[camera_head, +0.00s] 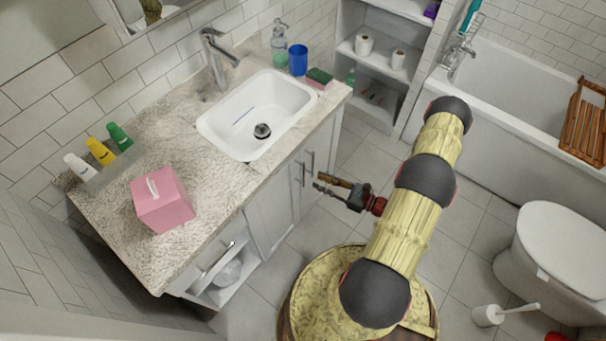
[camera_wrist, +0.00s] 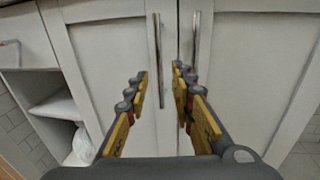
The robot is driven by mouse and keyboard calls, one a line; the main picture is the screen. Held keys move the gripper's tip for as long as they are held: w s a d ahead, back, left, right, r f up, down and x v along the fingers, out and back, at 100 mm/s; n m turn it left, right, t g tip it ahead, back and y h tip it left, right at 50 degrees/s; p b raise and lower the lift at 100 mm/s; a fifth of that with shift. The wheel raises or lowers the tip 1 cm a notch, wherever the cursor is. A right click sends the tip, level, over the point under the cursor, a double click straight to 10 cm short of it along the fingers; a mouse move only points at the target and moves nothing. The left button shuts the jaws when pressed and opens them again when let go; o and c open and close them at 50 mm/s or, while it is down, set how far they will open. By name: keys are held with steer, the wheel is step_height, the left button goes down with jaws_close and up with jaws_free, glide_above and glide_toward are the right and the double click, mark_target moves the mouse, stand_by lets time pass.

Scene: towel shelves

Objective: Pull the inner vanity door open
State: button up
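The vanity has two pale panel doors side by side, both looking closed. In the wrist view the left door (camera_wrist: 105,55) stands next to the drawer side, and the right door (camera_wrist: 258,60) is across the seam. Each has a vertical metal bar handle near the seam: the left handle (camera_wrist: 158,50) and the right handle (camera_wrist: 195,42). My gripper (camera_wrist: 160,76) is open and empty, pointing at the doors. The left handle lies between the fingers in the picture; the right handle is just beyond the right finger. In the head view my gripper (camera_head: 318,181) is close to the handles (camera_head: 302,173); contact cannot be told.
The countertop (camera_head: 225,190) with sink (camera_head: 258,112) and pink tissue box (camera_head: 162,200) overhangs the doors. A drawer and open shelf (camera_head: 230,285) are left of them. A toilet (camera_head: 560,255) and bathtub (camera_head: 500,115) stand to the right. Tiled floor is clear before the doors.

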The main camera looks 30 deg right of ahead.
steer(key=b, duration=0.2)
glide_above(303, 183)
steer(key=shift+w+d+r, duration=0.15)
steer(key=shift+w+r, duration=0.05)
steer(key=shift+w, duration=0.05)
steer(key=shift+c, duration=0.7)
steer(key=c, duration=0.4)
jaws_close()
